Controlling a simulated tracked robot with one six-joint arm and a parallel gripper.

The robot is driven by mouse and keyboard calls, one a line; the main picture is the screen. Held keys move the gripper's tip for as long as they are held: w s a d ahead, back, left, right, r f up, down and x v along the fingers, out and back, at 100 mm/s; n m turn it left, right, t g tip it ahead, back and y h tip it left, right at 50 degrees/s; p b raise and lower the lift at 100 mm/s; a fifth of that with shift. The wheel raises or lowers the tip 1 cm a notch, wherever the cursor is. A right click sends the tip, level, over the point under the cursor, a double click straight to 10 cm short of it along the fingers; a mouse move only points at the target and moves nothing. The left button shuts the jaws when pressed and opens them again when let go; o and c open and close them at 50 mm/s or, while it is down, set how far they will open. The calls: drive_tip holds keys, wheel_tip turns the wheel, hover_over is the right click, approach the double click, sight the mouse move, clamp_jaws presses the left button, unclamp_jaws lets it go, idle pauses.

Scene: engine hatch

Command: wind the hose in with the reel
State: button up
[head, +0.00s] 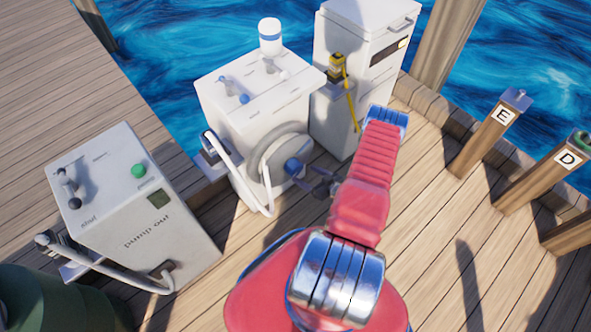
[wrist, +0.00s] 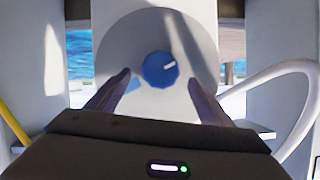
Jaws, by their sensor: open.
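The hose reel (head: 268,150) is a grey disc on the front of a white cabinet (head: 222,100). A blue knob (head: 293,166) sticks out from it. In the wrist view the reel (wrist: 115,55) fills the top middle, with the knob (wrist: 160,70) near its centre. The white hose (head: 240,186) hangs in a loop from the cabinet's left side past the reel; a white hose (wrist: 296,68) also arcs at the wrist view's right. My gripper (head: 314,184) is open and empty in front of the reel. Its fingers (wrist: 160,84) flank the knob in the picture; contact is not evident.
A tall white cabinet (head: 365,60) with a yellow nozzle and hose (head: 345,85) stands right of the reel. A pump-out box (head: 130,200) with its own hose stands at left. Posts marked E (head: 490,135) and D (head: 545,175) line the right edge. Open decking lies at lower right.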

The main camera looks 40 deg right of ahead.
sight(296, 172)
drive_tip(key=x, duration=0.7)
drive_tip(key=shift+w+f, duration=0.15)
drive_tip(key=shift+w, duration=0.1)
drive_tip(key=shift+c, duration=0.2)
drive_tip(key=c, duration=1)
drive_tip(key=shift+h, duration=0.3)
drive_tip(key=n+h, duration=0.2)
drive_tip(key=n, duration=0.2)
drive_tip(key=shift+a+n+h, duration=0.1)
drive_tip(key=shift+n+h, duration=0.2)
drive_tip(key=shift+h, duration=0.1)
drive_tip(key=n+t+h, duration=0.1)
drive_tip(key=n+h, duration=0.1)
drive_tip(key=n, duration=0.2)
drive_tip(key=shift+n+h, duration=0.3)
